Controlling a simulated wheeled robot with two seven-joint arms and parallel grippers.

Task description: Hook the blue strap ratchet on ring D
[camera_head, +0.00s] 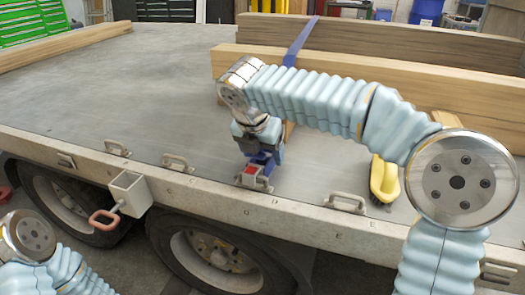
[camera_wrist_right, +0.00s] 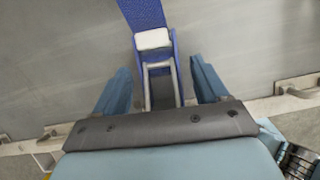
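My right gripper (camera_head: 262,158) is low over the trailer's near edge and points down. In the right wrist view its two blue fingers (camera_wrist_right: 162,85) are apart, one on each side of the blue strap ratchet (camera_wrist_right: 153,42), with a small gap to each. The ratchet has a blue frame and a pale grey handle; the blue strap (camera_wrist_right: 143,12) runs away from it. In the head view the ratchet is mostly hidden by the gripper. A ring with a red part (camera_head: 250,171) shows just below, near the letter D; whether the hook touches it cannot be told. My left gripper is out of view.
Timber beams (camera_head: 340,78) lie across the bed behind my right arm. A yellow-handled tool (camera_head: 384,180) lies to the right. Other rings line the edge, one to the right (camera_head: 346,203), one to the left (camera_head: 176,162). A grey bracket with an orange handle (camera_head: 128,192) sticks out left.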

